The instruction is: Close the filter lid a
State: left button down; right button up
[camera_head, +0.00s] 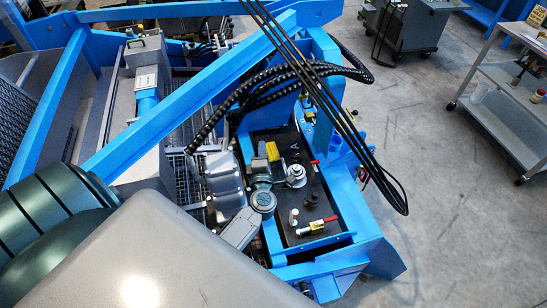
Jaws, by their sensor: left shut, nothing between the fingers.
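The blue machine (350,205) has a dark panel (318,205) carrying valves and fittings. A pale round cap (296,174) stands on the panel; it may be filter lid a, but I cannot tell for sure, nor whether it is open or closed. My left gripper (262,166) is small and partly merged with the fittings behind it, just left of the cap. It appears shut and empty. I cannot tell whether it touches anything. My right gripper is not in view.
Black hoses (300,72) and a blue beam (190,95) cross above. A grey trolley (500,110) stands at the right. The floor between is clear.

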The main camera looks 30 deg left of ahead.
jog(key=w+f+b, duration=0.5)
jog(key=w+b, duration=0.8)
jog(key=b, duration=0.3)
pick_arm(q)
notch_tip(320, 180, down, 33)
jog(key=b, duration=1.6)
jog(key=w+a+r, duration=0.1)
jog(key=w+a, duration=0.2)
jog(key=w, duration=0.8)
jog(key=shift+w+a+r, duration=0.15)
jog(key=shift+r, duration=0.05)
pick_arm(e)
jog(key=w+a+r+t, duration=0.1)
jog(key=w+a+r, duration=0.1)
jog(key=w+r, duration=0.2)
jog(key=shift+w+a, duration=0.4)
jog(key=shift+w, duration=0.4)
pick_arm(q)
jog(key=shift+r, duration=0.1)
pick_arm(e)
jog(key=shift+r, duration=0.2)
